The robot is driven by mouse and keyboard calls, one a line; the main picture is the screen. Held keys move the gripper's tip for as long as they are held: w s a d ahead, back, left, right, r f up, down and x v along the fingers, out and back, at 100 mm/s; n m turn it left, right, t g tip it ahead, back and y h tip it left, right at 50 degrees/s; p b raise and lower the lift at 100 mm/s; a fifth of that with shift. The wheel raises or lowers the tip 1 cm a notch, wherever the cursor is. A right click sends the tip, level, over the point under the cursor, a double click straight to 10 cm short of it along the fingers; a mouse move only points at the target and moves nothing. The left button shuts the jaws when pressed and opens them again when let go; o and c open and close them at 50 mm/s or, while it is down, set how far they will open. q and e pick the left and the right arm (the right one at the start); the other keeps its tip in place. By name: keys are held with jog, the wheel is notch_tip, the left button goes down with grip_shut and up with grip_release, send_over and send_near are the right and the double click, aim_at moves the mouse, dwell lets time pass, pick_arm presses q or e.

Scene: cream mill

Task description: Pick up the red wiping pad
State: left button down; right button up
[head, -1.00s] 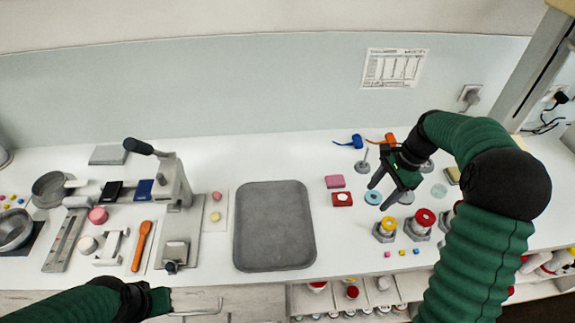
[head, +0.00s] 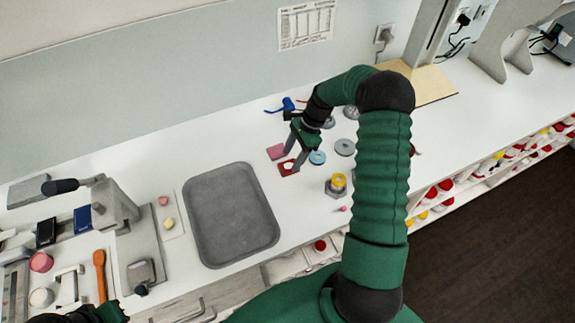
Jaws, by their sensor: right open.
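A flat red pad (head: 283,171) with a pale patch on top lies on the white counter, right of the grey tray. A pinkish-red pad (head: 276,151) lies just behind it. My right gripper (head: 292,161) is open and points down at these pads, with its fingertips over or beside the red pad and partly covering it. I cannot tell whether they touch it. Nothing shows between the fingers. My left gripper (head: 112,312) shows only in part at the bottom left edge, and its jaws cannot be made out.
A grey tray (head: 205,205) lies left of the pads. A blue ring (head: 317,157) and grey discs sit close to the right. A yellow-topped holder (head: 337,183) stands nearer the front edge. A lever press (head: 115,205) stands at left. Blue and orange items lie behind the gripper.

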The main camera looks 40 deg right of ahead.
aim_at(289, 165)
jog(key=shift+s+a+f, duration=0.15)
jog(key=shift+a+f, duration=0.1)
jog(key=shift+f, duration=0.35)
jog(key=shift+s+a+f, duration=0.1)
jog(key=shift+a+f, duration=0.1)
jog(key=shift+f, duration=0.35)
jog(key=shift+a+f, duration=0.1)
jog(key=shift+f, duration=0.1)
jog(key=shift+w+a+f, duration=0.1)
jog(key=shift+w, duration=0.1)
jog(key=c, duration=0.5)
jog(key=shift+s, duration=0.1)
jog(key=c, duration=0.6)
